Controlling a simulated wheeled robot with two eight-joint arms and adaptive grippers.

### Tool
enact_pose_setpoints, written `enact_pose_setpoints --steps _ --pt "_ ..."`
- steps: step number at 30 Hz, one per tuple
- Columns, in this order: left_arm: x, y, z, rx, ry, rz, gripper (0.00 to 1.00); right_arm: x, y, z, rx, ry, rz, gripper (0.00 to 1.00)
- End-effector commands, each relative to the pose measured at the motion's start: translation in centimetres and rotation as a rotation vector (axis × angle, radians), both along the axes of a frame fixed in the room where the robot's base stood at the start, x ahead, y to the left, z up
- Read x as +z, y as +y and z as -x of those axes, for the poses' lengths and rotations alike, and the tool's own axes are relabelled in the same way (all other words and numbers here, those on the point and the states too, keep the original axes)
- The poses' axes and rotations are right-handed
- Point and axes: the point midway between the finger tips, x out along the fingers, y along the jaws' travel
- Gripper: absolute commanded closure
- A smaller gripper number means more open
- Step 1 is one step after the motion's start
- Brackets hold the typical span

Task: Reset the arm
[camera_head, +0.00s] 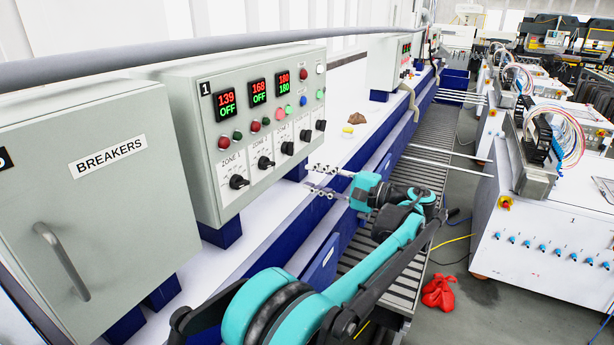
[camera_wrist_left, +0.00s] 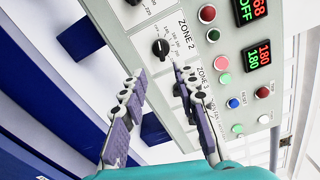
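My left arm (camera_head: 390,255), teal and black, comes in low in the head view. Its left gripper (camera_head: 315,179) points left toward the lower edge of the grey control panel (camera_head: 192,130). The two fingers are spread, with nothing between them. In the left wrist view the open gripper (camera_wrist_left: 158,80) is in front of the panel, its fingertips near the zone 2 knob (camera_wrist_left: 160,47) and the zone 3 label (camera_wrist_left: 205,80). I see no contact, though the exact gap is unclear. The displays read 139 OFF, 168 OFF and 180 over 180. My right gripper is out of view.
A grey breaker cabinet (camera_head: 115,200) with a handle stands left of the panel. A roller conveyor (camera_head: 405,180) runs beneath my arm. A white machine (camera_head: 545,240) stands on the right. A red item (camera_head: 438,293) lies on the floor. A grey pipe (camera_head: 200,47) runs overhead.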

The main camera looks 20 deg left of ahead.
Motion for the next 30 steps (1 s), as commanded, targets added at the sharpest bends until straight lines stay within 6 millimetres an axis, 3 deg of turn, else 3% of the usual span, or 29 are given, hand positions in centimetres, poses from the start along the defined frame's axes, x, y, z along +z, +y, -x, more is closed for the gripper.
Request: enact_pose_setpoints --steps 12,14,17,20,24,30 --pt "-0.1 0.1 0.1 0.0 0.0 0.002 0.7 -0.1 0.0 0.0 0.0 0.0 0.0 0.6" --pt "-0.6 0.3 0.3 -0.005 0.002 0.018 0.7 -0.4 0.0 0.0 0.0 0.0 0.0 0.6" --pt "-3.0 1.5 1.5 -0.029 0.007 0.091 0.7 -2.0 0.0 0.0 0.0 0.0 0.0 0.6" --pt "-7.6 3.1 4.0 -0.072 0.008 0.237 0.7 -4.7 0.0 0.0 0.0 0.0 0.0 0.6" --pt "-16.2 4.0 8.9 -0.144 -0.029 0.505 0.7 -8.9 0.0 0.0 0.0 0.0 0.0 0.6" --pt "-28.8 1.7 16.4 -0.219 -0.155 0.9 0.7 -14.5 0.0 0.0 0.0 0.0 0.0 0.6"
